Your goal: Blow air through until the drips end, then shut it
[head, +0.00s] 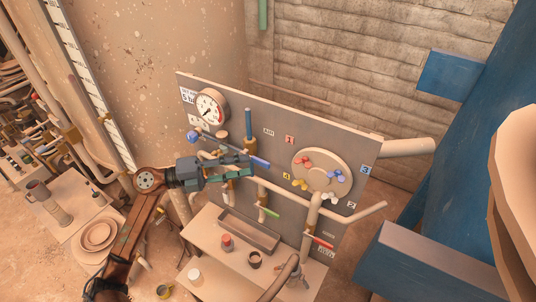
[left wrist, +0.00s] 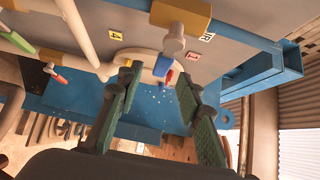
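The grey panel (head: 245,100) carries a round pressure gauge (head: 212,107). An "AIR" label (head: 268,132) is right of an upright blue handle (head: 248,122). A second, slanted blue handle (head: 260,162) lies by my left gripper (head: 246,167). The gripper is in front of the panel, its green-padded fingers apart; the left wrist view shows nothing clamped between them. That view also shows a brass valve body (left wrist: 182,14) with a grey stem above the fingers. A green-handled valve (head: 271,212) and a red-handled valve (head: 320,242) sit on lower pipes. I cannot make out drips. My right gripper is not seen.
A pale disc (head: 317,160) with coloured knobs is on the panel's right. Below, a bench (head: 212,252) holds a grey tray (head: 240,231), a red-topped jar (head: 226,243) and a dark cup (head: 254,259). Large blue beams (head: 425,262) stand at right. Pipes jut from the panel.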

